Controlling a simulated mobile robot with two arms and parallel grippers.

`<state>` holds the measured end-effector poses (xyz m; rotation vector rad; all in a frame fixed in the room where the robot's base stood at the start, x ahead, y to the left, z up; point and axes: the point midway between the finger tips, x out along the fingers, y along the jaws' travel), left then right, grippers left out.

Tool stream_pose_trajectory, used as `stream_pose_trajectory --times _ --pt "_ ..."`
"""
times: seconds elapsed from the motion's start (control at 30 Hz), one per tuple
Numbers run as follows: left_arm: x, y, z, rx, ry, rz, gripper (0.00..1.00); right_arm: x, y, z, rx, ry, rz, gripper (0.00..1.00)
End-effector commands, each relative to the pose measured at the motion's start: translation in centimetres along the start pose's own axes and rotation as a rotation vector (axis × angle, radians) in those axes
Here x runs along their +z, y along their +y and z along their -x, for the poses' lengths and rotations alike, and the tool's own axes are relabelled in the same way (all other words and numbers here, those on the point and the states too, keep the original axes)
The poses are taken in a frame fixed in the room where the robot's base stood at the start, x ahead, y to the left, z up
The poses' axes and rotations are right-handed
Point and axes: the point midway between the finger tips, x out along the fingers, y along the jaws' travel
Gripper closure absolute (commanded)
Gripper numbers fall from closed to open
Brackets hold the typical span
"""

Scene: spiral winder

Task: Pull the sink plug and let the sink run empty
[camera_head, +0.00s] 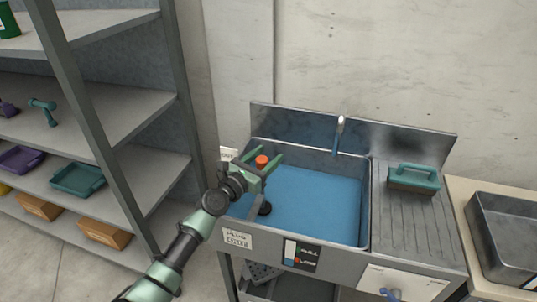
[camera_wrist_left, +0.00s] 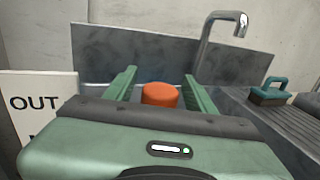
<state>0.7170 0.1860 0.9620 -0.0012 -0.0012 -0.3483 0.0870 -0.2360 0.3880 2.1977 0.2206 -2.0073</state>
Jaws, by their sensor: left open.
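The metal sink (camera_head: 366,215) holds blue water (camera_head: 318,205) over its floor. An orange knob (camera_head: 262,161) stands at the sink's left side, and it also shows in the left wrist view (camera_wrist_left: 160,95). A dark round piece (camera_head: 265,208) shows below it at the water's left edge; I cannot tell whether the two are joined. My left gripper (camera_head: 265,154) is open, with its green fingers on either side of the orange knob; contact is not clear. My right gripper is not in view.
A faucet (camera_head: 341,125) rises behind the sink. A teal-handled brush (camera_head: 413,178) lies on the ridged drainboard (camera_head: 408,215). A FULL/LOW label (camera_head: 302,254) is on the front. A metal tray (camera_head: 505,235) stands right; shelves (camera_head: 130,105) stand left. A sign reads OUT (camera_wrist_left: 37,103).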

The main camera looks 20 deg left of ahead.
Motion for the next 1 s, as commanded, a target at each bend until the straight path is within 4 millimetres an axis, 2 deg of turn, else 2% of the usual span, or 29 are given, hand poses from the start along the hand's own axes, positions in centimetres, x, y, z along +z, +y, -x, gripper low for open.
stream_pose_trajectory --times 0.2,0.4,1.0 --pt "0.1 0.0 4.0 0.001 0.001 -0.001 0.45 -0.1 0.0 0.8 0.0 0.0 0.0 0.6" --pt "0.1 0.0 6.3 0.001 0.0 -0.001 0.45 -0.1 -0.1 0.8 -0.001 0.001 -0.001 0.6" --pt "0.1 0.0 6.7 0.001 -0.001 -0.001 0.45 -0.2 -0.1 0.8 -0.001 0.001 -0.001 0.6"
